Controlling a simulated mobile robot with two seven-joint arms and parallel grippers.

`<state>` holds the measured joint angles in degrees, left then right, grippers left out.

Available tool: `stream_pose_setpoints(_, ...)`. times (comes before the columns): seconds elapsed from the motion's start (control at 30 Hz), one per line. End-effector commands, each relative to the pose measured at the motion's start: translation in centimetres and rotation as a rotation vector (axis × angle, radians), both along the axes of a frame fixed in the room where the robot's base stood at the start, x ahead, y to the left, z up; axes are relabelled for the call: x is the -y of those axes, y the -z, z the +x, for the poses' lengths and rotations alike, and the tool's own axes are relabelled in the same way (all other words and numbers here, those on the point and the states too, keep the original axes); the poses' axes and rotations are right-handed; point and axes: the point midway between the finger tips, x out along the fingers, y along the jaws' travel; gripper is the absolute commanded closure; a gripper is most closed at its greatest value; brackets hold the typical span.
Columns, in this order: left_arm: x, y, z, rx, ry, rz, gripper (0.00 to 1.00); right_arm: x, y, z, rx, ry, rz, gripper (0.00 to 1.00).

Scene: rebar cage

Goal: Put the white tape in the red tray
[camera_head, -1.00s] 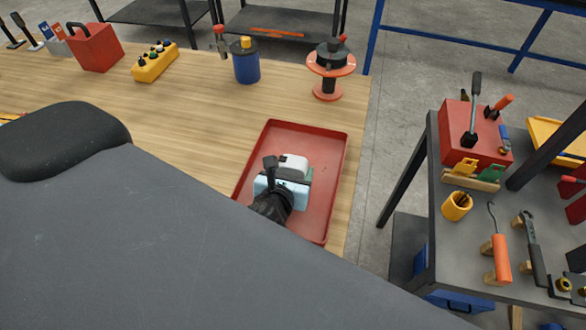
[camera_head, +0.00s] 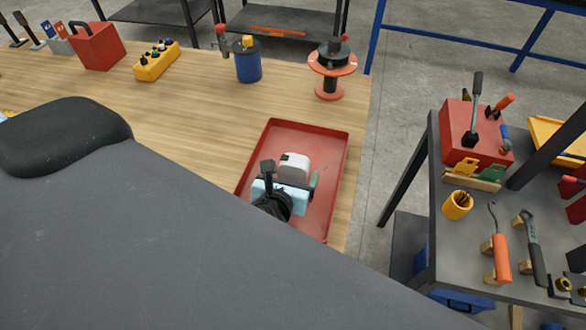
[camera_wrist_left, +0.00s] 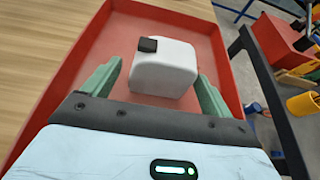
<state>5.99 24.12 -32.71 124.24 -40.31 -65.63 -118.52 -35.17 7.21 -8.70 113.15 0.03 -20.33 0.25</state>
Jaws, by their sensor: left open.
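The white tape (camera_head: 294,168) is a rounded white block with a small dark patch on it. It is in the red tray (camera_head: 333,150), and in the left wrist view the white tape (camera_wrist_left: 165,68) appears to rest on the floor of the red tray (camera_wrist_left: 218,52). My left gripper (camera_head: 292,184) is open above the tray, next to the tape. In the left wrist view its two green fingers (camera_wrist_left: 155,84) stand wide apart, one at each side of the tape, with gaps to it. My right gripper is not in view.
The wooden table (camera_head: 190,110) is clear left of the tray. An orange spool (camera_head: 331,68), a blue can (camera_head: 247,64) and a yellow button box (camera_head: 157,62) stand at the back. A tool cart (camera_head: 470,235) stands at the right, across a floor gap.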

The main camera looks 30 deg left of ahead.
Motion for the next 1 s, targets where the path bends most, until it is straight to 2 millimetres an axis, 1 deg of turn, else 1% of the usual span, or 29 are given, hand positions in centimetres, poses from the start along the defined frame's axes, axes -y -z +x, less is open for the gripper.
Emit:
stream_pose_setpoints(0.1,0.7,-1.1,-2.3,0.002,0.003,-0.002,0.15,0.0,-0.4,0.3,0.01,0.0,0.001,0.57)
stream_pose_setpoints(0.3,1.5,-2.6,-5.7,0.0,0.001,-0.002,0.15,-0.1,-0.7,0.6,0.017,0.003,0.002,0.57)
stream_pose_setpoints(0.4,1.9,-3.1,-7.0,-0.001,0.002,-0.001,0.15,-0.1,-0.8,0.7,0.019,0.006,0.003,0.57)
stream_pose_setpoints(0.5,2.1,-3.4,-7.9,-0.001,0.001,-0.001,0.15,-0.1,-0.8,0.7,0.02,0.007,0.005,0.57)
stream_pose_setpoints(0.7,2.2,-3.8,-8.6,0.0,0.0,0.0,0.15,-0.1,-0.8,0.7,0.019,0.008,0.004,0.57)
stream_pose_setpoints(1.0,2.2,-3.7,-8.6,0.0,0.0,0.0,0.15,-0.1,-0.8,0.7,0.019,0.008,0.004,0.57)
